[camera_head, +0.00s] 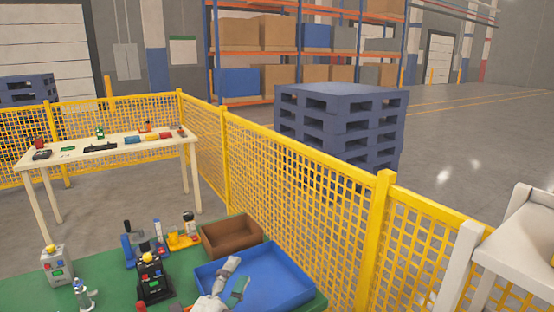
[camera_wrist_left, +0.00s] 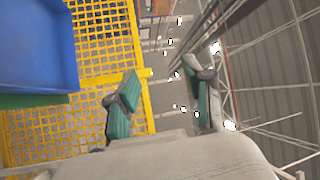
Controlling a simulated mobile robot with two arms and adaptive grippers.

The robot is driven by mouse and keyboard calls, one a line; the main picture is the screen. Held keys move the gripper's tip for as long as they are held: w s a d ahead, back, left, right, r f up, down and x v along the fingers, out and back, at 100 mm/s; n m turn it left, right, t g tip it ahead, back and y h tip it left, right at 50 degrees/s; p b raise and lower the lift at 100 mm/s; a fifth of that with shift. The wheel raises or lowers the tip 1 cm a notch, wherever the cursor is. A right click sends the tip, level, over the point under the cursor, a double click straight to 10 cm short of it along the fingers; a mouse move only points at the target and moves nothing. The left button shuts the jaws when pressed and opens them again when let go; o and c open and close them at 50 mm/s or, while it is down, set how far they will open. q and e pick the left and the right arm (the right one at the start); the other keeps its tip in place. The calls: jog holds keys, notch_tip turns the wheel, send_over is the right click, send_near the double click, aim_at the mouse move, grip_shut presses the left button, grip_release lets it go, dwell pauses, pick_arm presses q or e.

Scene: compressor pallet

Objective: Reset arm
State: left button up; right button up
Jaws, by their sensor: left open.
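My left gripper (camera_head: 237,277) is over the blue tray (camera_head: 290,293) in the head view, its arm coming in from the bottom edge. In the left wrist view my left gripper (camera_wrist_left: 164,98) shows two grey fingers with green pads, spread wide apart with nothing between them. The blue tray also shows at the upper left of the left wrist view (camera_wrist_left: 38,45), to one side of the fingers. My right gripper is in neither view.
A brown bin (camera_head: 231,237) stands beside the tray on the green table (camera_head: 200,275). Several small devices, including a black one with a yellow top (camera_head: 153,281), stand left of it. A yellow mesh fence (camera_head: 310,195) runs close behind. A white stand (camera_head: 515,245) is at the right.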

pick_arm(q)
jog(key=s+a+f+n+g+y, duration=0.3)
jog(key=s+a+f+n+y, duration=0.35)
jog(key=f+n, duration=0.35)
jog(key=s+a+f+n+g, duration=0.35)
jog(key=s+f+g, duration=0.25)
jog(key=s, duration=0.6)
jog(key=s+a+f+n+g, duration=0.2)
jog(key=s+f+n+g, duration=0.35)
jog(key=s, duration=0.65)
notch_tip(320, 180, down, 26)
jog(key=s+f+m+g, duration=0.1)
jog(key=s+g, duration=0.1)
jog(key=s+a+f+g+y, duration=0.1)
jog(key=s+a+f, duration=0.1)
jog(key=s+f, duration=1.4)
jog(key=shift+s+a+f+m, duration=0.3)
jog(key=shift+s+a+f, duration=0.1)
jog(key=shift+s, duration=0.1)
